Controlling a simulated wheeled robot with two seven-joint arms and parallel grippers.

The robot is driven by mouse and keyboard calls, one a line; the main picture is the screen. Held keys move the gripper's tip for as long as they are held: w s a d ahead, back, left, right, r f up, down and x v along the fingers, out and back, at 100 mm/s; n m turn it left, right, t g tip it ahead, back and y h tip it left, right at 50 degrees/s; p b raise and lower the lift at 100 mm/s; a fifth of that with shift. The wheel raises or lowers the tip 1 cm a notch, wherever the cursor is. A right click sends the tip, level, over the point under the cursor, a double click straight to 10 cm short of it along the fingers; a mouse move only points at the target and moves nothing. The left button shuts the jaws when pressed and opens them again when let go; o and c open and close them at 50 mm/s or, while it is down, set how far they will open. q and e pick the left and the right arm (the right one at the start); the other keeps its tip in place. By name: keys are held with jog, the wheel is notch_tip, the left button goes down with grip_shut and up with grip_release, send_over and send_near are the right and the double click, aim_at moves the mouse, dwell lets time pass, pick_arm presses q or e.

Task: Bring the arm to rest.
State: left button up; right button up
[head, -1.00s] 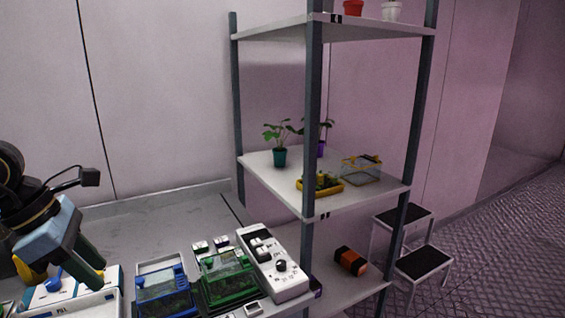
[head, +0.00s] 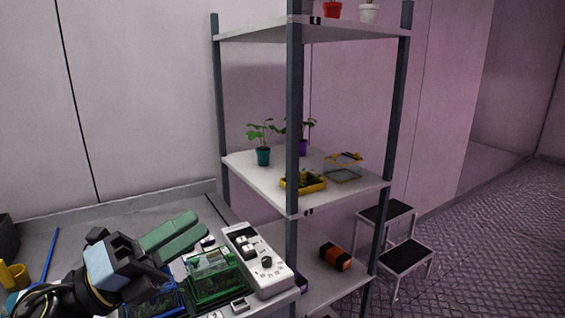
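My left gripper (head: 200,222) is at the lower left in the head view, above the bench. Its two green fingers lie side by side and point up and to the right. Nothing shows between them. The view does not settle whether they are shut or slightly apart. The gripper covers part of the blue basket (head: 156,304). The green basket (head: 214,280) is to the right of and below the fingertips. My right gripper is not in view.
A white control box (head: 257,262) stands right of the green basket. The rack (head: 292,240) bears potted plants (head: 263,157), a yellow tray (head: 303,186) and a clear wire-edged basket (head: 342,170). An orange-black object (head: 335,257) lies on its low shelf. A step stool (head: 405,257) stands right.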

pick_arm(q)
jog(key=a+f+n+t+y, duration=0.2)
jog(key=a+f+n+y, duration=0.2)
jog(key=f+n+y, duration=0.45)
jog(key=w+a+f+n+t+y, duration=0.1)
jog(key=a+f+n+y, duration=0.35)
jog(key=n, duration=0.65)
jog(key=a+f+n+t+y, duration=0.2)
jog(key=a+f+n+y, duration=0.1)
jog(key=f+n+y, duration=0.5)
jog(key=s+d+f+n+g+h, duration=0.1)
jog(key=s+d+f+n+g, duration=0.15)
jog(key=s+f+g, duration=0.65)
jog(key=s+d+f+n+g+h, duration=0.1)
jog(key=s+f+n+g, duration=0.4)
jog(key=s, duration=0.7)
notch_tip(320, 180, down, 25)
jog(key=m, duration=0.1)
jog(key=s+a+f, duration=0.2)
jog(key=s+f, duration=0.6)
jog(key=s, duration=0.1)
jog(key=s+a+f+g, duration=0.1)
jog(key=s+a+f, duration=0.1)
jog(key=s+f, duration=0.5)
jog(key=shift+s+f+y, duration=0.4)
jog(key=shift+s, duration=0.45)
